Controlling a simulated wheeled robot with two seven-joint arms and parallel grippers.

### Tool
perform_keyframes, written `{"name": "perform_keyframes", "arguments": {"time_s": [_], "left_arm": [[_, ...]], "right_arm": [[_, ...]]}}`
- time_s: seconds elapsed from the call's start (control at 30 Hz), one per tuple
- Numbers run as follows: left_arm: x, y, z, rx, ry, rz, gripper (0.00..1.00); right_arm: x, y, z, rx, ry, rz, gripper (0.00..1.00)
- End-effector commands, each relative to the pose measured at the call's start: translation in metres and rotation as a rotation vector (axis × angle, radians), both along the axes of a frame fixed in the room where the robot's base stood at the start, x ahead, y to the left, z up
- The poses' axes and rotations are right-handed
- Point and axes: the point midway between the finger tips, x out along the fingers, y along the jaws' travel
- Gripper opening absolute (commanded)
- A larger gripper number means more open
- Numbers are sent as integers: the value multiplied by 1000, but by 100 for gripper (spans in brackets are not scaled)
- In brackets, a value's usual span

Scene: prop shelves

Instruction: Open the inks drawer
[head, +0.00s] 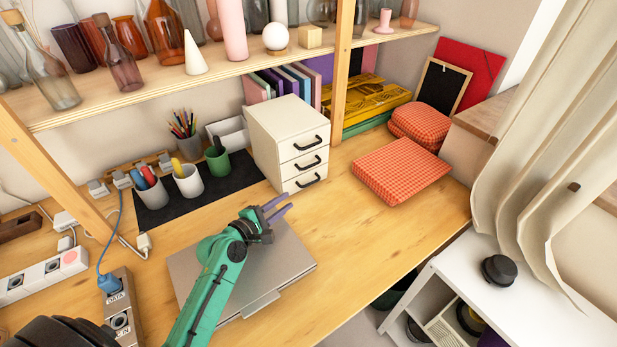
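A small white drawer unit (268,133) stands on the wooden desk, against the back below the shelf. Its front has three drawers, each with a black bar handle: top (305,143), middle (307,163) and bottom (308,181). All three look shut. I can read no label telling which is the inks drawer. My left gripper (283,206), on a green arm, is above the laptop, in front of and below the drawer unit in the picture. Its two fingers are apart with nothing between them, and it touches no handle. My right gripper is not in view.
A closed grey laptop (290,262) lies under my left arm. Cups of pens (188,180) stand on a black mat (232,183) left of the drawers. Red checked cushions (400,170) lie to the right.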

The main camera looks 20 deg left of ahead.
Motion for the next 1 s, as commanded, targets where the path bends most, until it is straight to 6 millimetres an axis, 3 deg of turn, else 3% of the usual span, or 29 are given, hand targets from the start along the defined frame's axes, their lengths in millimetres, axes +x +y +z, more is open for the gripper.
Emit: {"name": "perform_keyframes", "arguments": {"time_s": [0.1, 0.2, 0.43, 0.57, 0.8, 0.87, 1.0], "left_arm": [[29, -10, -4, -2, -3, 0, 25], [55, -19, -10, -1, -2, 0, 25], [102, -36, -24, 0, -2, 0, 25], [112, -40, -26, 1, 0, 0, 25], [113, -40, -26, 2, -1, 0, 25], [113, -40, -26, 2, 0, 0, 2], [113, -40, -26, 2, 0, 0, 0]], "right_arm": [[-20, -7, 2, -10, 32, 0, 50], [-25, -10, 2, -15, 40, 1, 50], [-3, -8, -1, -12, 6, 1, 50], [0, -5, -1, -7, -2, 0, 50], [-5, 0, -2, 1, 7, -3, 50], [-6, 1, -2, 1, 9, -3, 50], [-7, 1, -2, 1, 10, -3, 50]]}}
